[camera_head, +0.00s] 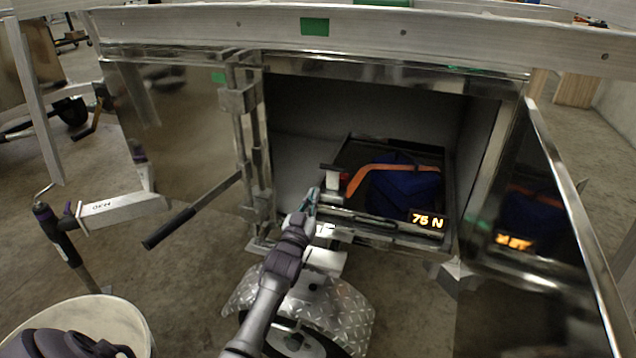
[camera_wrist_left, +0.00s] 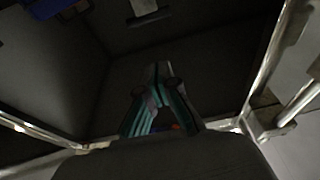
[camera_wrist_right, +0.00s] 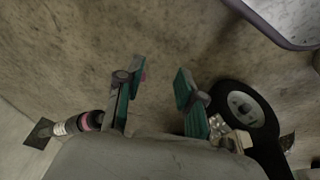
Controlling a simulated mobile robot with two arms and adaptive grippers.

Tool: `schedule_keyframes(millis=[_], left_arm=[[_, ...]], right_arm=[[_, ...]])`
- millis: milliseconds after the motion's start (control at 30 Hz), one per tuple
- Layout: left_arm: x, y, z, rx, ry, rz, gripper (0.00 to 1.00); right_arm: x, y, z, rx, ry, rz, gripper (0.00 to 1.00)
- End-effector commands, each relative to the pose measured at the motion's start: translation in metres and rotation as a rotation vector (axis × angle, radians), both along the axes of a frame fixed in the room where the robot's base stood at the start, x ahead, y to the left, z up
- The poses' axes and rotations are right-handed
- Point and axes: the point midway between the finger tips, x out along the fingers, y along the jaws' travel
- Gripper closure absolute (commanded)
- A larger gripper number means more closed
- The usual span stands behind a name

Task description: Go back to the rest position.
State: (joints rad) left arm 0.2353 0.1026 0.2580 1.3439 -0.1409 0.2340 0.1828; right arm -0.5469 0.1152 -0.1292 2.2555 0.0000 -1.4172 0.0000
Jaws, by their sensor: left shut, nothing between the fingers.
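My left gripper (camera_head: 312,202) reaches in at the front of an open metal compartment (camera_head: 290,110), by the left front corner of a dark tray (camera_head: 350,222). In the left wrist view its two fingers (camera_wrist_left: 158,75) meet at the tips, with nothing between them. The compartment's dark inside lies beyond them. My right gripper (camera_wrist_right: 160,75) shows in the right wrist view, its fingers apart and empty above the concrete floor. I cannot make it out in the head view.
The tray holds a blue bag (camera_head: 400,190) with an orange strap and a "75 N" display (camera_head: 427,220). A mirror-like door (camera_head: 560,230) stands open at right. A dark lever (camera_head: 190,213) juts out left. A tread-plate fender (camera_head: 335,300) is below; a wheel (camera_wrist_right: 245,110) shows in the right wrist view.

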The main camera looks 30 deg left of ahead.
Motion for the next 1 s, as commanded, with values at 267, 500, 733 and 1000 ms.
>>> schedule_keyframes(millis=[267, 500, 733, 1000], left_arm=[[-0.009, -0.002, -0.002, 0.0, 0.0, 0.0, 1.0], [-0.037, -0.027, -0.056, -0.008, 0.244, -0.02, 1.0], [-0.148, -0.099, -0.158, -0.026, 0.809, -0.101, 1.0], [-0.261, -0.151, -0.198, -0.03, 1.207, -0.19, 1.0]], right_arm=[[0.002, 0.001, -0.006, 0.0, 0.001, 0.001, 0.62], [0.001, 0.001, -0.006, 0.0, 0.001, 0.001, 0.62], [0.001, 0.0, -0.006, 0.0, 0.001, 0.001, 0.62], [0.001, 0.0, -0.006, 0.0, 0.001, 0.001, 0.62]])
